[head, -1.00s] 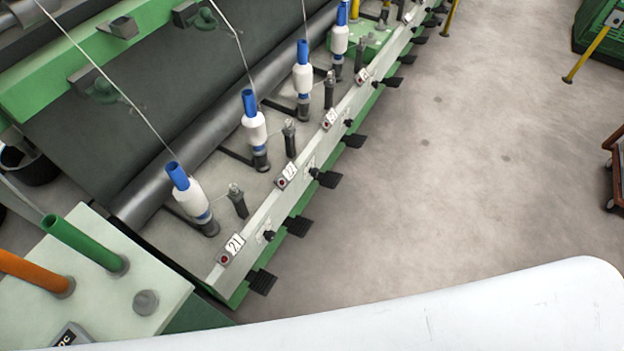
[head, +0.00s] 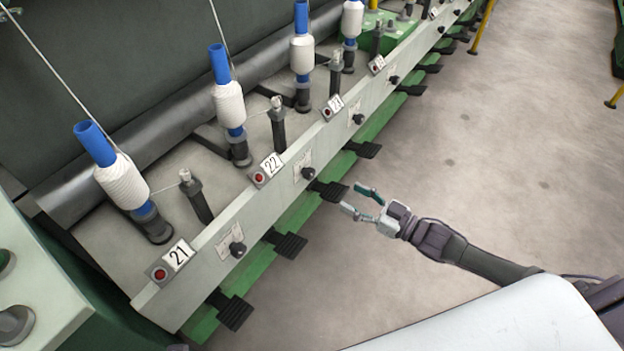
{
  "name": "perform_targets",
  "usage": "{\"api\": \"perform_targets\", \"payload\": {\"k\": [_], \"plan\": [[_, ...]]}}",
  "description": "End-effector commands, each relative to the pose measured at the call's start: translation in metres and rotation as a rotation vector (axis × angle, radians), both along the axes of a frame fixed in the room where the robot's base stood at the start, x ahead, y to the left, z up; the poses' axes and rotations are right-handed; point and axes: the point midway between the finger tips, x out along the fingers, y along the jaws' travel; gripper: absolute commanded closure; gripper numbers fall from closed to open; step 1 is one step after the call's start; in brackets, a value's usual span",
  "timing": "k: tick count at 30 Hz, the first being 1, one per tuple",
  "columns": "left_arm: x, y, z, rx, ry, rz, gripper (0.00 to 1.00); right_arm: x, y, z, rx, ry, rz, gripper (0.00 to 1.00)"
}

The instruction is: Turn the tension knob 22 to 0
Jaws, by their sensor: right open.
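The label 22 (head: 272,163) is on the pale front rail of the spinning frame, beside a red button. To its right, a black tension knob (head: 308,173) stands out in front of a small white dial plate (head: 302,163). The plate's marks are too small to read, so the knob's setting cannot be told. My right gripper (head: 353,198) is open and empty. It shows to the right of and slightly below this knob, apart from it, with its fingers pointing left toward the rail. My left gripper is not in view.
Label 21 (head: 179,254) and a similar knob (head: 237,249) are nearer on the rail. Black pedals (head: 286,242) stick out below it. White bobbins (head: 229,104) on blue tubes stand behind the rail.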

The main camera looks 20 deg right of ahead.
Motion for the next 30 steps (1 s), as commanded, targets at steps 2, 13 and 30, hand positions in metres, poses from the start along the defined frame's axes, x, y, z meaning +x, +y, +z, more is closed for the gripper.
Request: {"api": "perform_targets", "payload": {"k": [2, 13, 30], "plan": [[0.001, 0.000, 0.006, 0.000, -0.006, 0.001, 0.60, 0.013, 0.009, 0.001, 0.001, -0.004, -0.001, 0.41], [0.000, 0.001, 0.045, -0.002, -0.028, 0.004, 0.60, 0.073, 0.056, 0.000, 0.000, -0.003, -0.002, 0.41], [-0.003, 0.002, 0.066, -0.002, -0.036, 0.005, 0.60, 0.097, 0.075, 0.000, -0.003, 0.002, -0.003, 0.41]]}}
